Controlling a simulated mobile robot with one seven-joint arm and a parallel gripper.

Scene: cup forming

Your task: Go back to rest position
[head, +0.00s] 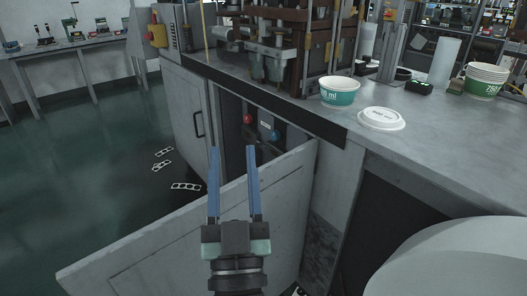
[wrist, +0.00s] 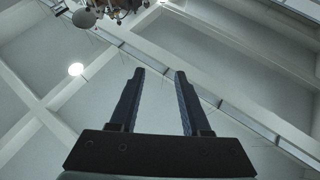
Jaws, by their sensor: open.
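My gripper (head: 232,168) is open and empty, with its two blue fingers pointing up and apart in the head view. It stands in front of the open cabinet door (head: 160,245), below the level of the counter top. In the wrist view my gripper (wrist: 160,72) also shows two separate fingers with nothing between them.
On the counter (head: 440,145) stand a green-and-white cup (head: 340,93), a white lid (head: 382,118), stacked cups (head: 484,82) and a machine (head: 290,50). Flat white pieces (head: 186,187) lie on the floor.

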